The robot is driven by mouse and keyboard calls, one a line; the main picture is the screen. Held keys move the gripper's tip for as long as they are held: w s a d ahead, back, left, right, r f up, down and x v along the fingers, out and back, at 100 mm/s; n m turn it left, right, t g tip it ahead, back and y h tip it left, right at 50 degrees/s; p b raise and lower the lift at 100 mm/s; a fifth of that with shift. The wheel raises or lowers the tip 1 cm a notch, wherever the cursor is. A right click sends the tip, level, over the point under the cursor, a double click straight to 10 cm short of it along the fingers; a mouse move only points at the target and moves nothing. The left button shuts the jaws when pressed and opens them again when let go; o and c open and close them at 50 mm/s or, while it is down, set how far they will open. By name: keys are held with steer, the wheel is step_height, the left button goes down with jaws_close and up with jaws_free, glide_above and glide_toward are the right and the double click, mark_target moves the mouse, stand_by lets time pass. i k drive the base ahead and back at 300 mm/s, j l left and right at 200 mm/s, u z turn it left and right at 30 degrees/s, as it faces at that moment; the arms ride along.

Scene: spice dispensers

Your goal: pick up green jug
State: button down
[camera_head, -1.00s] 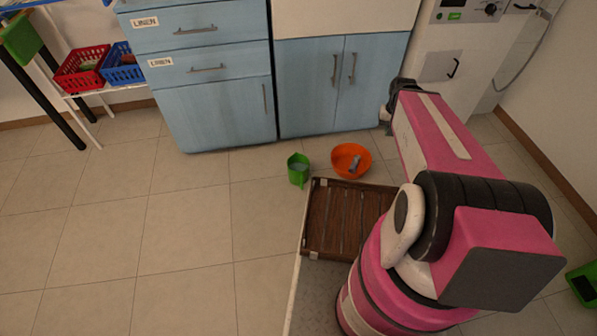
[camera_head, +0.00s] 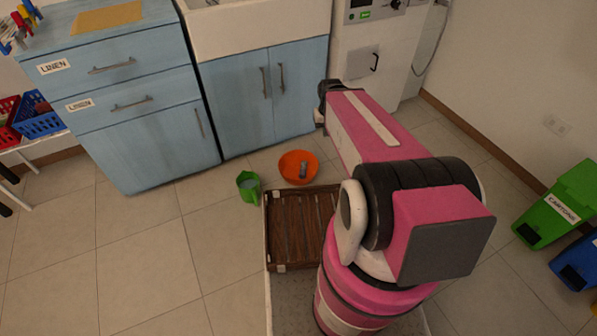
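The green jug (camera_head: 248,187) stands upright on the tiled floor, left of an orange bowl and just beyond the far left corner of a brown slatted wooden tray. Its handle side faces the tray. My pink arm reaches forward on the right of the view. The arm's dark far end (camera_head: 323,100) is up near the blue cabinet, to the right of the jug and well apart from it. My gripper's fingers are hidden behind the arm.
The wooden tray (camera_head: 273,262) lies in front of my arm. Blue cabinets (camera_head: 152,150) stand behind the jug. Green (camera_head: 541,220) and blue (camera_head: 573,270) bins are at right. The floor at left is clear.

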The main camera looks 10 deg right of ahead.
mark_target(248, 182)
steer(key=k+l+u, duration=0.35)
steer(key=l, duration=0.15)
steer(key=k+l+u, duration=0.25)
steer(key=l+u, duration=0.15)
